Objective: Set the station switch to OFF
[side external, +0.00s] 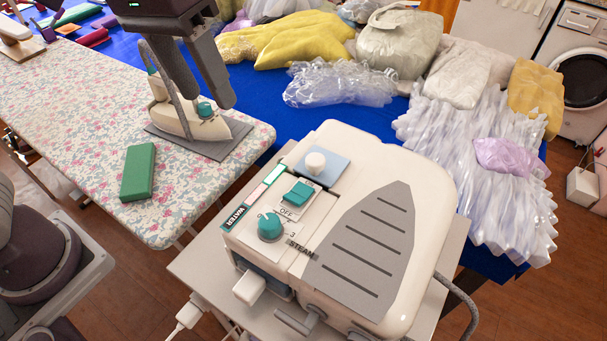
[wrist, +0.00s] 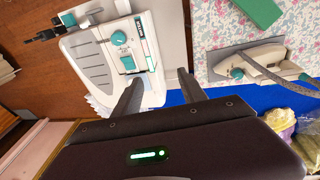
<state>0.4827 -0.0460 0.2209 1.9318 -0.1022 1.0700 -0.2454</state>
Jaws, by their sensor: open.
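The white steam station (side external: 420,180) stands in the middle of the side view, with a control panel on its left part. The teal station switch (side external: 298,193) sits there above an "OFF" label (side external: 287,211); I cannot tell which way it is set. In the wrist view the switch (wrist: 128,62) is in sight, beyond the left fingertip. My gripper (side external: 206,101) is open and empty, and in the side view it appears in front of the iron. In the wrist view its two fingers (wrist: 160,75) are apart, with the station's edge beyond them, not touching the switch.
The iron (side external: 185,115) rests on a grey pad on the floral board, near a green block (side external: 138,172). Garments and clear bags (side external: 340,85) lie behind on blue cloth.

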